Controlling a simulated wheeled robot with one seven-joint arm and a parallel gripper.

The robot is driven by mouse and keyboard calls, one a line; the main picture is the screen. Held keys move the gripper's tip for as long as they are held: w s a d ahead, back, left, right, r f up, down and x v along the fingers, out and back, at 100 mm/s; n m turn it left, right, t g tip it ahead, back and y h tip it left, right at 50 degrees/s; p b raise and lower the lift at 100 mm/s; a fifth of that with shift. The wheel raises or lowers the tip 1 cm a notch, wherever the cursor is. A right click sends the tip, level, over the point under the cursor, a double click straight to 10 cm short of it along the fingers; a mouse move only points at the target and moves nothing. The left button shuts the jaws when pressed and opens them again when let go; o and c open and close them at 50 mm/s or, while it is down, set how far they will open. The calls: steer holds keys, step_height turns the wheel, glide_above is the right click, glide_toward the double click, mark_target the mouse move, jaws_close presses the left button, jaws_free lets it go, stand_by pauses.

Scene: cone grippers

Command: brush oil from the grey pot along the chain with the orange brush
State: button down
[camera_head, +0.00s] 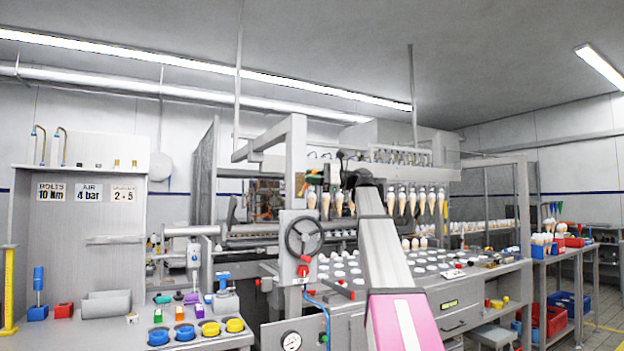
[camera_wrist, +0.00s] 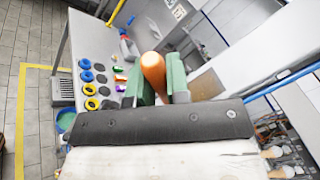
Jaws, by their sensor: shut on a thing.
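My gripper (camera_wrist: 155,88) has green fingers closed on the orange brush (camera_wrist: 153,70) in the wrist view. Only its rounded orange handle shows; the bristles are hidden. In the head view my gripper (camera_head: 322,178) is raised in front of the machine, near the row of hanging cones, and points left. A small grey container (camera_head: 226,303) stands at the right end of the left bench and may be the grey pot; its inside cannot be seen. I cannot make out the chain clearly among the machine parts.
The left bench (camera_head: 120,333) carries blue and yellow rings (camera_head: 209,328), small coloured blocks and a grey trough (camera_head: 106,304). A black handwheel (camera_head: 304,235) stands out at the machine's front. Hanging cones (camera_head: 401,200) are close to my arm.

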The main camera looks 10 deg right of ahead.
steer(key=shift+w+r, duration=0.1)
steer(key=shift+r, duration=4.1)
steer(key=shift+f, duration=4.55)
steer(key=s+d, duration=0.1)
steer(key=s, duration=0.5)
steer(key=shift+d, duration=0.4)
steer(key=s, duration=0.1)
steer(key=s+d, duration=0.1)
steer(key=shift+s, duration=0.35)
